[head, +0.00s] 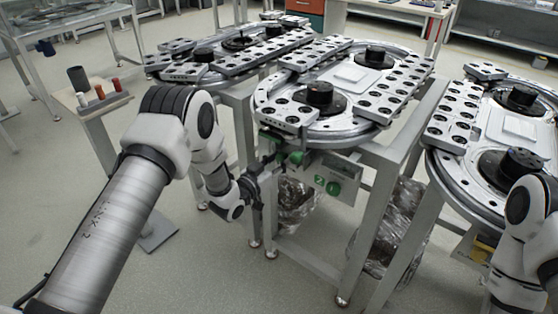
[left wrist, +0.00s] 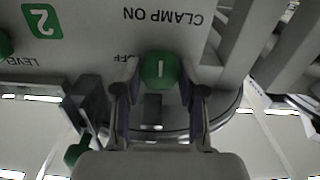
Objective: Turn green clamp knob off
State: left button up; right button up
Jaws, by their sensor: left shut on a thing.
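The green clamp knob (left wrist: 158,68) sits between the two fingers of my left gripper (left wrist: 158,92) in the left wrist view. It bears a short white mark, and the fingers are shut on its sides. A "CLAMP ON" label shows upside down above it, with part of an "OFF" label to its left. In the head view my left gripper (head: 272,165) is at the front edge of the middle ring-track station (head: 345,140), beside small green parts (head: 296,157). My right arm shows at the right edge; its gripper is out of view.
A plate with a green "2" (head: 326,185) hangs under the middle station; it also shows in the left wrist view (left wrist: 42,20). Another station (head: 440,165) stands close on the right. A small side table (head: 90,105) holds several cylinders. Floor is clear at the lower middle.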

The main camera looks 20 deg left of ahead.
pick_arm(q)
jog(key=n, duration=0.4)
jog(key=shift+a+b, duration=0.1)
jog(key=shift+b, duration=0.2)
jog(key=n, duration=0.4)
jog(key=shift+n, duration=0.3)
jog(key=n, duration=0.4)
jog(key=shift+w+a+n+b, duration=0.1)
jog(key=shift+n+b, duration=0.2)
jog(key=shift+b, duration=0.1)
jog(key=n, duration=0.4)
jog(key=shift+f, duration=0.1)
jog(key=o, duration=1.2)
jog(key=shift+c, duration=0.2)
jog(key=shift+a, duration=0.1)
